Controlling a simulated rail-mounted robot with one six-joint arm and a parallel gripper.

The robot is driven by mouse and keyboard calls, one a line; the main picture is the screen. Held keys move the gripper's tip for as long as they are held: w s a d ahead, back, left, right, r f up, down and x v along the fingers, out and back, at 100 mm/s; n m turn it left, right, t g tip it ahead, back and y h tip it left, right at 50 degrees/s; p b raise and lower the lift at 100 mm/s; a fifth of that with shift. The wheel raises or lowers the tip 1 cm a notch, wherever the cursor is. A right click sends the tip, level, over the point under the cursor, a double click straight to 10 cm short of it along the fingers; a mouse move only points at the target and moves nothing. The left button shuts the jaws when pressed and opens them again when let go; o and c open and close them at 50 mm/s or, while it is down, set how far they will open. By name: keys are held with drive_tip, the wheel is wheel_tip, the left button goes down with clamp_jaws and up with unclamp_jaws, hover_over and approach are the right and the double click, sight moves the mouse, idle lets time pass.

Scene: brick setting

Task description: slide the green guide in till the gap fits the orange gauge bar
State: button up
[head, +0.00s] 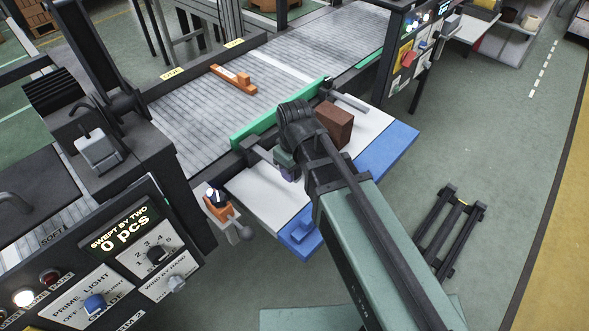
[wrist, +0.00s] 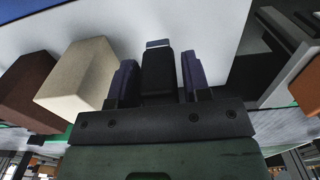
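The green guide (head: 260,124) stands along the near side of the grey conveyor bed, carried on two metal rods. The orange gauge bar (head: 233,79) lies on the bed beyond it, apart from the guide. My gripper (head: 285,163) is low over the white table behind the guide, near its left rod (head: 262,155). In the wrist view its two purple fingers stand apart, with a dark block (wrist: 158,78) with a pale tip between them. Slim gaps show on both sides of the block. I cannot tell whether it belongs to the guide. My arm hides part of the guide's near side.
A brown brick (head: 335,124) stands on the white table (head: 374,128) right of my gripper; a cream brick (wrist: 76,75) shows beside it in the wrist view. An orange clamp (head: 222,210) with a lever sits at left. A control panel (head: 120,245) stands at lower left.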

sight(254, 146)
clamp_jaws()
drive_tip(key=w+a, duration=1.1)
drive_tip(key=shift+w, duration=0.2)
drive_tip(key=shift+a, duration=0.1)
drive_tip(key=shift+o, duration=1.5)
unclamp_jaws()
wheel_tip(254, 146, up, 11)
drive_tip(key=p, duration=1)
drive_tip(key=shift+p, duration=0.35)
